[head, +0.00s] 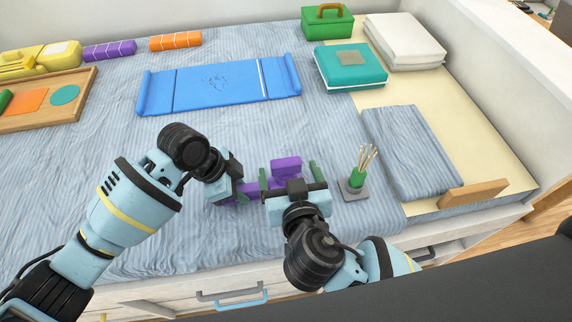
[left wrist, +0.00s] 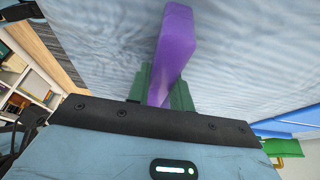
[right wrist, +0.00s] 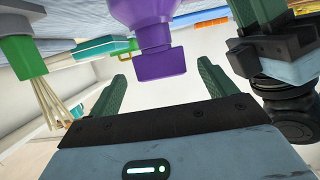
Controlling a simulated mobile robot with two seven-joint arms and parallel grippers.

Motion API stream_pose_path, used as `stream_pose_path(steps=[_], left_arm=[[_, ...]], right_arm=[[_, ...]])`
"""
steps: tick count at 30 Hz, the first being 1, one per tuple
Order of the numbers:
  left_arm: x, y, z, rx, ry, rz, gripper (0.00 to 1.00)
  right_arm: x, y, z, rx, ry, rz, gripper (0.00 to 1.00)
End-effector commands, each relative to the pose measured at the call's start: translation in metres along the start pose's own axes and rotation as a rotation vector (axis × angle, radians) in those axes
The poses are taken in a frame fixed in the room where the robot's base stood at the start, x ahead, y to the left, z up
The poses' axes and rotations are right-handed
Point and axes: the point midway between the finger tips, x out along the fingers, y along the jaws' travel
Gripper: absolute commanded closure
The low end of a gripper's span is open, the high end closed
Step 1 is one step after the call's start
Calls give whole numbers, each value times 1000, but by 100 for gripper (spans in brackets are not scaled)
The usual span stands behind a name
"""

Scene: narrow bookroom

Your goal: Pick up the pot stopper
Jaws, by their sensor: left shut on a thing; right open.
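A purple pot stands on the striped bedspread between my grippers, mostly hidden by them in the head view. Its blocky purple top, which looks like the pot stopper (head: 286,166), also shows in the right wrist view (right wrist: 160,65), joined to the wider purple body by a short neck. My left gripper (head: 246,190) is shut on a flat purple part of the pot (left wrist: 176,42), seen in the left wrist view. My right gripper (head: 290,176) is open, with one finger on each side of the stopper and a gap to both in the right wrist view.
A green vase with sticks (head: 357,178) stands on a grey base just right of my right gripper. A blue mat (head: 215,85) lies behind. A teal box (head: 335,72), green box (head: 325,28) and folded blue cloth (head: 408,150) are at the right. The bed's front edge is close.

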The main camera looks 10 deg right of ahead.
Motion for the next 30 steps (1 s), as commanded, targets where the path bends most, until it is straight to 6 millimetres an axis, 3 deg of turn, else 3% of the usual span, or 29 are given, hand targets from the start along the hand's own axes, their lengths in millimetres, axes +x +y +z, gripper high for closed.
stream_pose_path(steps=[8, 21, 29, 30], left_arm=[[0, 0, 0, -1, 0, -1, 100], [0, 0, 0, -1, 0, -1, 100], [0, 0, 0, -1, 0, -1, 100], [0, 0, 0, -1, 0, -1, 100]], right_arm=[[6, 0, 0, -2, 0, 0, 16], [52, -1, 1, -2, 3, 0, 16], [54, -1, 2, 0, 2, -1, 16], [54, -1, 2, 0, 2, -1, 22]])
